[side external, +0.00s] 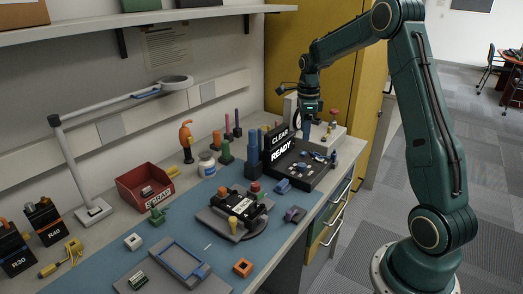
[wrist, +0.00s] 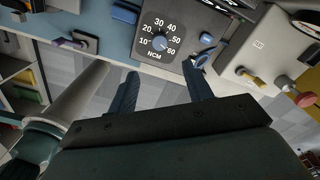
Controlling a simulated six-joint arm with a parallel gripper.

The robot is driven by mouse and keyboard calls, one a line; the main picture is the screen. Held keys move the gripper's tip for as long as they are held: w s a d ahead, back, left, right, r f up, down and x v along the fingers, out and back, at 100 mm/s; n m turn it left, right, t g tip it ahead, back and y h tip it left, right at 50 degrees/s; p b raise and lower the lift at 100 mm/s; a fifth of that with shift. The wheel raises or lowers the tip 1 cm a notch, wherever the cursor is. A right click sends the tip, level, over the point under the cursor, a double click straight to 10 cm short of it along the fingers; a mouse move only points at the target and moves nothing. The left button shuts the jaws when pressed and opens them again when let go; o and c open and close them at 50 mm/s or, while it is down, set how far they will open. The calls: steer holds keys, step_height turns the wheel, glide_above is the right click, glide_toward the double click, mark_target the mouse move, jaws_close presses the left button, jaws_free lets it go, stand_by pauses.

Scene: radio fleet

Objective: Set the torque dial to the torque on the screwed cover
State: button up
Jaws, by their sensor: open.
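In the side view my gripper (side external: 311,115) hangs over the far right end of the bench, near the READY station (side external: 288,166). I cannot make out a screwed cover or a torque marking on one.
A grey box (wrist: 255,55) with yellow and red knobs stands right of the dial panel. A fixture (side external: 240,212) with a black part lies on the blue mat (side external: 205,255). A red SCRAP bin (side external: 145,187), a lamp and several upright tools stand behind. The floor shows beyond the bench edge.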

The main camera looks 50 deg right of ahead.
mark_target(302, 164)
step_height(302, 164, down, 12)
steer(key=shift+f, duration=0.25)
stand_by(0.4)
steer(key=c, duration=1)
